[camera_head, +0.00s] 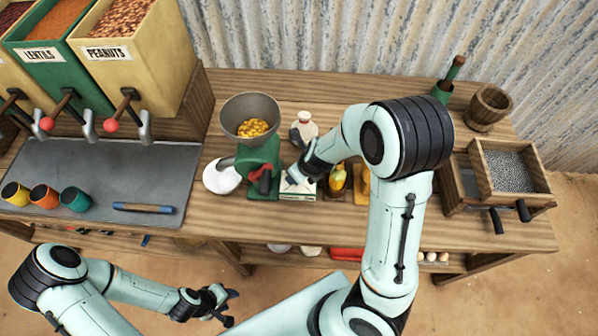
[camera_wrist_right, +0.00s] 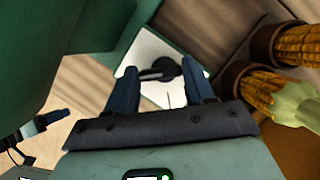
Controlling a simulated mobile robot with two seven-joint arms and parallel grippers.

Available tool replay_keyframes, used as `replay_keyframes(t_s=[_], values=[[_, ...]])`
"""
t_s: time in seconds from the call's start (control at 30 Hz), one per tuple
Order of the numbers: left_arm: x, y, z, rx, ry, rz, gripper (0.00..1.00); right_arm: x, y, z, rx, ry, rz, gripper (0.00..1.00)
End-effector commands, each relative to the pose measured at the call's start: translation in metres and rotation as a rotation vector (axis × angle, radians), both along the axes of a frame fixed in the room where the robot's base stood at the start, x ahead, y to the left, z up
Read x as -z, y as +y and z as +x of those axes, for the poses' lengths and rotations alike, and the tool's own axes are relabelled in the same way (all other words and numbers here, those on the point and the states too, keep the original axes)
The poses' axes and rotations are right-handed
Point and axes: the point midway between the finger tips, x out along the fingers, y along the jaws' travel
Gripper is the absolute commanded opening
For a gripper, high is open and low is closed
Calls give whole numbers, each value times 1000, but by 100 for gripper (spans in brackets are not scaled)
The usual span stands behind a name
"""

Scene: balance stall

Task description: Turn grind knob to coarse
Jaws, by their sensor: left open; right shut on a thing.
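The green grinder (camera_head: 258,160) stands mid-table with a grey hopper (camera_head: 250,110) of yellow corn kernels on top. A white dial plate (camera_head: 296,190) is at its right side; the plate also shows in the right wrist view (camera_wrist_right: 148,50). There the black grind knob (camera_wrist_right: 166,69) with its grey pointer sits on the plate, between the blue fingers of my right gripper (camera_wrist_right: 160,80), shut on it. The dial's markings cannot be read. In the head view my right gripper (camera_head: 291,176) is at the dial. My left gripper (camera_head: 222,300) is open and empty, in front of the table.
A red-handled crank (camera_head: 262,182) is on the grinder's front. A white bowl (camera_head: 222,176) stands left, a white bottle (camera_head: 304,128) behind, and corn cobs (camera_wrist_right: 270,88) close right of the dial. A grey mat (camera_head: 100,165) with cups lies left; a sieve box (camera_head: 508,172) stands right.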

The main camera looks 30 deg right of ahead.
Motion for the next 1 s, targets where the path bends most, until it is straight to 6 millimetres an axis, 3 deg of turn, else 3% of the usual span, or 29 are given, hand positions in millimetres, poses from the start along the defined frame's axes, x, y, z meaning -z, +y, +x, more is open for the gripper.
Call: replay_keyframes(t_s=[0.03,0.1,0.53,1.0], values=[[0,0,0,0,0,0,43,-1,-1,1,4,-4,1,60],[0,0,0,0,0,0,43,-1,0,1,4,-3,0,79],[0,0,0,0,0,0,43,-4,0,-1,-1,-1,-1,79],[0,0,0,0,0,0,43,-37,-1,-13,-5,-4,-1,79]])
